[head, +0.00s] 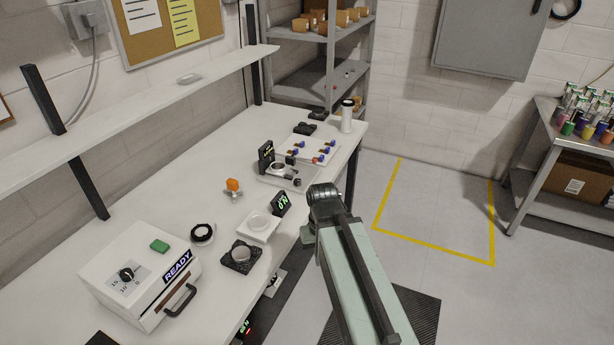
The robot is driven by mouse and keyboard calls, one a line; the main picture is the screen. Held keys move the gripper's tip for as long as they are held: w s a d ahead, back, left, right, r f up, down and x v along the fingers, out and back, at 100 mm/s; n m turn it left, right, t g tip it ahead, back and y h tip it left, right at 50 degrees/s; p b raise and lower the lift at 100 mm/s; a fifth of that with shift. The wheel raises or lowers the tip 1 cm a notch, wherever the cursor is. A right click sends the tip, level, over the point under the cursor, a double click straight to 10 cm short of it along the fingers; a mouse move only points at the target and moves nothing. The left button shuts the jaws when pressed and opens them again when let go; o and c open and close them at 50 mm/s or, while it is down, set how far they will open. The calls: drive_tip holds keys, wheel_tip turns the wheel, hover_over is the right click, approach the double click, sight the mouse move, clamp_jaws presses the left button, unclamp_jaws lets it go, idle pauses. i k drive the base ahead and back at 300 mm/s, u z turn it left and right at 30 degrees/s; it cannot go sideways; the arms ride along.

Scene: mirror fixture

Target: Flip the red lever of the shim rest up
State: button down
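A mirror fixture (284,179) stands near the right end of the white bench, with a dark upright block (266,157) at its left. Beside it lies a pale plate (309,146) with several small blue-ended parts. A small red part (317,161) shows at the front of this plate. It is too small to tell whether it is the red lever or which way it points. The shim rest cannot be made out for certain. My arm rises from the lower right to a dark joint beside the bench's front edge. My gripper's fingers do not show.
A white box with a READY label (140,278) and a black handle stands at the front left. Round parts, an orange knob (233,185) and a small green-lit display (281,204) stand on the bench (185,205). A shelf (160,85) runs above. Open floor lies right.

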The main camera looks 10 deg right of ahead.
sight(313, 161)
drive_tip(key=u, duration=3.25)
drive_tip(key=k, duration=1.75)
drive_tip(key=z, duration=0.6)
drive_tip(key=i, duration=1.05)
drive_tip(key=u, duration=0.05)
